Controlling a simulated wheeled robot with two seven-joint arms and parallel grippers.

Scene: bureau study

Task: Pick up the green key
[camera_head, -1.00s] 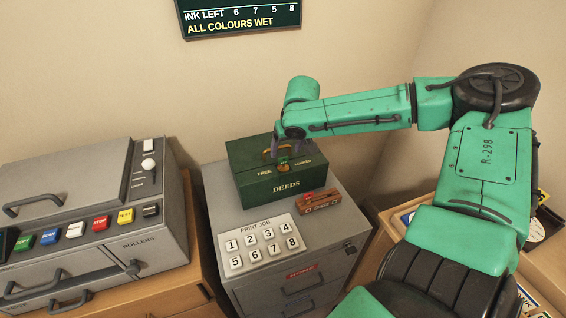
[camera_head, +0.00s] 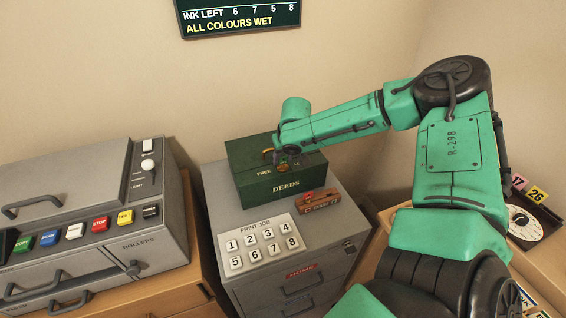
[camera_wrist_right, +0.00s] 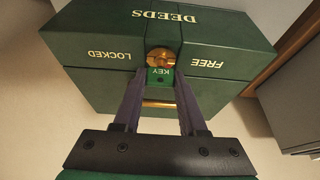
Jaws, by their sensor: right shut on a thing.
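The green key (camera_wrist_right: 164,77) has a green tag marked KEY and sits at a round brass lock (camera_wrist_right: 159,57) on the front of the dark green DEEDS box (camera_head: 238,187). The words FREE and LOCKED flank the lock. In the right wrist view the box appears upside down. My right gripper (camera_wrist_right: 162,82) has a finger on each side of the tag and is shut on the key. In the head view my right gripper (camera_head: 284,163) is at the box front and mostly hides the key. My left gripper is not in view.
A grey machine with coloured buttons (camera_head: 90,215) stands left. A desk with papers and a disc (camera_head: 525,225) is at right.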

